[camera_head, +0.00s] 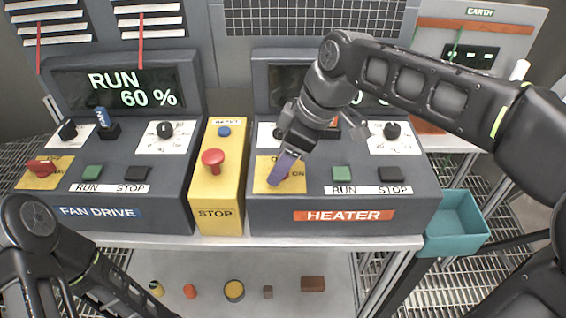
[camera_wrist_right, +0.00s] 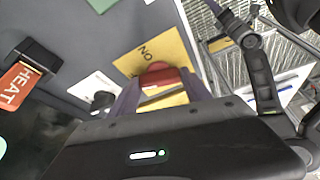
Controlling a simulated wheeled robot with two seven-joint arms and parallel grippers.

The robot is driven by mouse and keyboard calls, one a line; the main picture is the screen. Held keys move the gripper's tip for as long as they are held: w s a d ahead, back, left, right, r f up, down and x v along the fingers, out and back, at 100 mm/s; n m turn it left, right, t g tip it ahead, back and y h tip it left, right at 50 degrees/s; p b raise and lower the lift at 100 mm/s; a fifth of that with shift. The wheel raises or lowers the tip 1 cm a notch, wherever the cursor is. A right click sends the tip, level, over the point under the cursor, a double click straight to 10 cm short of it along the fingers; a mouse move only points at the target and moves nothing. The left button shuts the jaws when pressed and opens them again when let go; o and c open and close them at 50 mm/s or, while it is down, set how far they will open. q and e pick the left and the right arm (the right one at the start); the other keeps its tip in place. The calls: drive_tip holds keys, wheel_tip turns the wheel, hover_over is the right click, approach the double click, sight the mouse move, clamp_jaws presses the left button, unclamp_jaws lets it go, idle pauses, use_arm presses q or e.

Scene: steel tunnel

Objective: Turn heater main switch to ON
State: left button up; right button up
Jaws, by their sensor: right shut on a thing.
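The heater console with its orange HEATER label (camera_head: 343,215) stands at the right of the desk. Its main switch sits on a yellow plate (camera_head: 262,187) at the front left, with ON printed at the plate's right. My right gripper (camera_head: 285,168) reaches down over this plate, and its purple fingers cover most of the switch in the head view. In the right wrist view, the red switch knob (camera_wrist_right: 165,75) lies between the two fingers, which are shut on it. The knob's exact angle is hard to tell. My left forearm shows at lower left, but its gripper is out of view.
A yellow box with a red STOP button (camera_head: 213,160) stands just left of the heater console. The fan drive console (camera_head: 110,190) is farther left, its display reading RUN 60 %. A teal bin (camera_head: 457,225) is at the right edge. Several small objects lie below the desk.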

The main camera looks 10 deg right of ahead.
drive_tip(key=m+t+h+b, duration=0.1)
drive_tip(key=m, duration=0.2)
drive_tip(key=shift+s+f+m, duration=0.1)
drive_tip(key=shift+m, duration=0.3)
drive_tip(key=m+h+b, duration=0.1)
drive_tip(key=m, duration=0.2)
drive_tip(key=shift+a+t+b, duration=0.15)
drive_tip(key=shift+t+b, duration=0.15)
drive_tip(key=shift+t, duration=0.1)
drive_tip(key=m+h+b, duration=0.1)
drive_tip(key=m+h, duration=0.1)
drive_tip(key=m, duration=0.3)
drive_tip(key=shift+a, duration=0.15)
drive_tip(key=shift+m+h, duration=0.6)
drive_tip(key=shift+m, duration=0.9)
drive_tip(key=o, duration=1.4)
drive_tip(key=shift+c, duration=0.2)
